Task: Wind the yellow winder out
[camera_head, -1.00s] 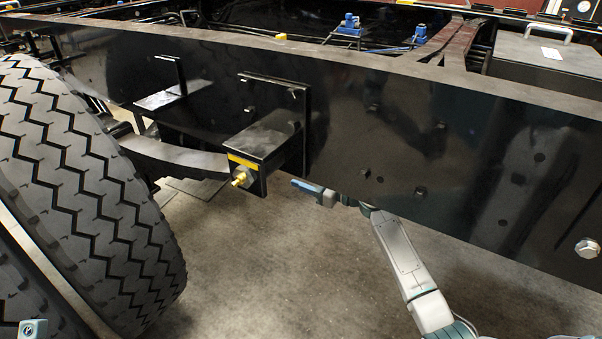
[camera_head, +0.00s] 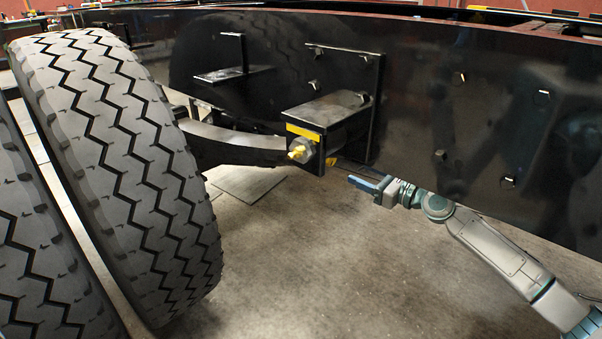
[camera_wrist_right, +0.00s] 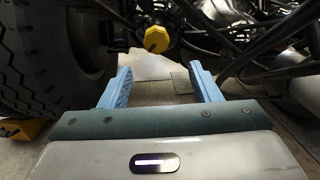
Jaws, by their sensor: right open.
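The yellow winder (camera_wrist_right: 156,39) shows in the right wrist view as a faceted yellow knob, ahead of my fingers and slightly left of centre. In the head view, a small yellow part (camera_head: 330,162) shows at the bracket's right edge, and a yellow fitting with a nut (camera_head: 298,152) sits on the bracket's front. I cannot tell which of these is the wrist view's knob. My right gripper (camera_head: 367,186) is below the chassis rail, right of the bracket. Its blue fingers (camera_wrist_right: 160,76) are apart and empty, short of the knob. My left gripper is out of view.
A large tyre (camera_head: 120,170) stands at the left. The black chassis rail (camera_head: 480,110) and bracket (camera_head: 328,108) hang above my right arm. Dark hoses (camera_wrist_right: 255,45) run at the right of the wrist view. The floor (camera_head: 300,270) below is clear.

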